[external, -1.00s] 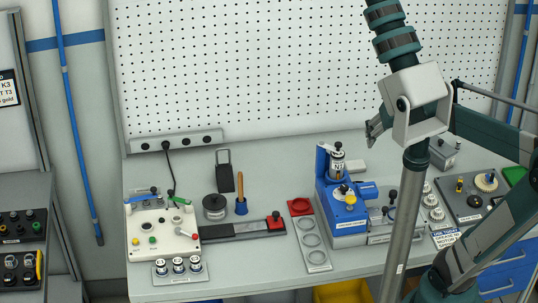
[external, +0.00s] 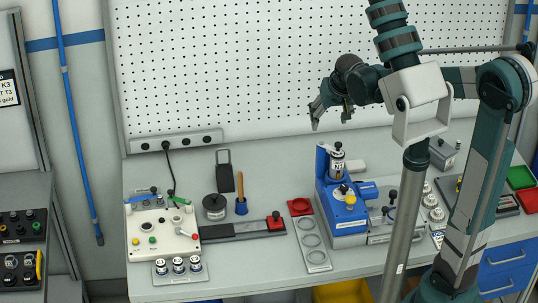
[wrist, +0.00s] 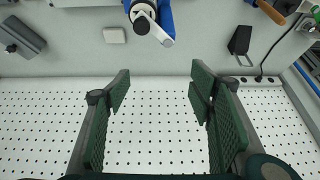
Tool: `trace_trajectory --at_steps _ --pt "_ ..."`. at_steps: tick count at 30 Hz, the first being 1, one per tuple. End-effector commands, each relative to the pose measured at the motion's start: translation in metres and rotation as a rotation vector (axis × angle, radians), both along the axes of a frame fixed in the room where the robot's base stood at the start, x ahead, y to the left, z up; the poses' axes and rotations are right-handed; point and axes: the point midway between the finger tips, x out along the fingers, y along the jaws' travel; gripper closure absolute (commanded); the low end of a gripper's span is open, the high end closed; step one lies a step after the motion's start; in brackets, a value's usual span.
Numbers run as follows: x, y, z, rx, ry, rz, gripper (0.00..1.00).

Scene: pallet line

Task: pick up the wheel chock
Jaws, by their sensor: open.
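No object is clearly identifiable as the wheel chock. A black piece with a loop-like end (external: 223,168), at the back of the bench near the pegboard, may be it; it also shows at the upper right in the wrist view (wrist: 240,40). My gripper (external: 331,114) is open and empty, raised in front of the pegboard above the blue press, well to the right of the black piece. In the wrist view its two green-padded fingers (wrist: 160,88) stand apart with only pegboard between them.
The blue press (external: 346,215) stands mid-bench below my gripper. A small white box (external: 356,166) and a grey block with a knob (external: 443,153) lie to its right. A dark round weight (external: 214,206) and wooden-handled tool (external: 240,192) stand near the black piece.

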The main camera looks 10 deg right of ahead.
Motion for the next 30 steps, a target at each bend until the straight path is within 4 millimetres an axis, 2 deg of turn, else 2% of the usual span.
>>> trace_trajectory --at_steps 6,15,30 --pt "0.03 0.04 -0.018 -0.001 0.015 0.0 0.46" --pt "0.065 0.097 -0.049 -0.004 0.033 -0.004 0.46" --pt "0.107 0.198 -0.119 -0.016 0.06 -0.013 0.46"
